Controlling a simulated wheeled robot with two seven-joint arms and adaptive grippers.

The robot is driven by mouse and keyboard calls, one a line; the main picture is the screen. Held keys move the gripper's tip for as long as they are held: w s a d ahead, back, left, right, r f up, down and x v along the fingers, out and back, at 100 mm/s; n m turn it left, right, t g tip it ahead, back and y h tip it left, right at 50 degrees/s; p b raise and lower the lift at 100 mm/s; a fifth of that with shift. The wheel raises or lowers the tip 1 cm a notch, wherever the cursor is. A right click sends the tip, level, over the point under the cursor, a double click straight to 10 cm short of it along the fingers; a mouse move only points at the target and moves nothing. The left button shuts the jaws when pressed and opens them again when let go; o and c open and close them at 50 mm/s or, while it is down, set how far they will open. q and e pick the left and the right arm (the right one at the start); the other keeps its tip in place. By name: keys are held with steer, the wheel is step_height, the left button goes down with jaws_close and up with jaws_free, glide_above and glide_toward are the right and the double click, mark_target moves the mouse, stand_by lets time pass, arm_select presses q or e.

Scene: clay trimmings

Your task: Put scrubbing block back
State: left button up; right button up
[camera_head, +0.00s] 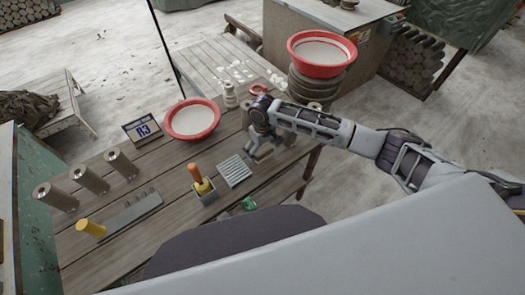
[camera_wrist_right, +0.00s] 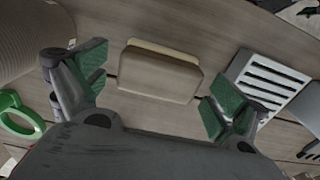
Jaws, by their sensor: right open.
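The scrubbing block appears to be the brownish-grey block with a paler tan edge (camera_wrist_right: 160,75). It lies on the wooden table in the right wrist view, and it shows small beside the gripper in the head view (camera_head: 264,156). My right gripper (camera_head: 254,150) is over the table's right part. Its green-padded fingers (camera_wrist_right: 155,90) are spread apart in the wrist view, with the block between and slightly beyond them. I see no contact with the block. A grey slotted rack (camera_head: 235,171) lies just left of the gripper, and it also shows at the wrist view's right (camera_wrist_right: 268,80). My left gripper is not in view.
A box with an orange-handled tool (camera_head: 205,192) stands left of the rack. A green ring (camera_wrist_right: 20,116) lies near one finger.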

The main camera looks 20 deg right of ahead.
mark_target(262, 150)
step_height(262, 150, up, 11)
stand_by(0.5)
steer(key=shift+a, duration=0.1)
stand_by(0.5)
